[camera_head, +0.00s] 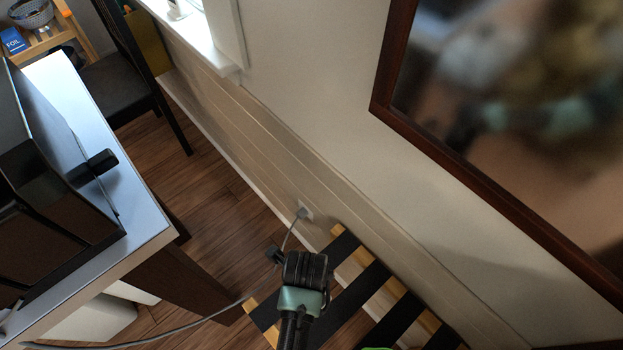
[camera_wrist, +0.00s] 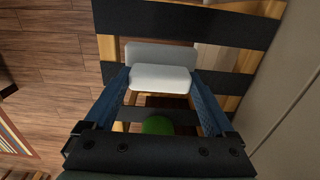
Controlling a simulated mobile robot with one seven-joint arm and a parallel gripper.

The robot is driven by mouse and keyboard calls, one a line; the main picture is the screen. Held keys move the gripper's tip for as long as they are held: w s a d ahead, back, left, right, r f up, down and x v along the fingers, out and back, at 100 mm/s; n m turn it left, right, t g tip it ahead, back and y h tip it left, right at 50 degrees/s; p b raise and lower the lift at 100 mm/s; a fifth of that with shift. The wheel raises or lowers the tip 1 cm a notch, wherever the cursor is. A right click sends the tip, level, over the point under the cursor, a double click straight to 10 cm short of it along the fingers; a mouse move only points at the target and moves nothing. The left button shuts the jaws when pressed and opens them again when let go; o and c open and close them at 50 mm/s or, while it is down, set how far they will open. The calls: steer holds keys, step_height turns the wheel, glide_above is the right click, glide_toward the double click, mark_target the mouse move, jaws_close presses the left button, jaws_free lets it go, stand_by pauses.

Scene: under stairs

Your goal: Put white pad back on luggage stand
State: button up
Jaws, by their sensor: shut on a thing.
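My gripper (camera_wrist: 160,88) shows in the wrist view, its two blue fingers on either side of a white pad (camera_wrist: 160,78). It is shut on the pad. A greyer block-like surface (camera_wrist: 160,54) shows just beyond the pad; I cannot tell if it is part of it. The luggage stand has black straps and pale wooden rails (camera_head: 342,286) and stands by the wall in the head view. Its straps (camera_wrist: 185,22) also lie beyond the pad in the wrist view. The pad is over the stand; contact cannot be told. The head view hides the fingertips and pad.
A rounded green thing (camera_wrist: 158,125) shows between my fingers, nearer the palm. A white-topped table (camera_head: 140,215) with a black appliance (camera_head: 50,215) is at left. A grey cable runs to a wall socket (camera_head: 305,209). A framed mirror or picture (camera_head: 470,165) hangs at right.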

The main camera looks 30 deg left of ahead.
step_height(320, 180, down, 7)
steer(key=shift+r+b, duration=0.1)
steer(key=shift+b, duration=0.8)
steer(key=shift+r, duration=0.1)
steer(key=o, duration=0.9)
step_height(320, 180, up, 12)
steer(key=p, duration=0.3)
steer(key=shift+p, duration=0.35)
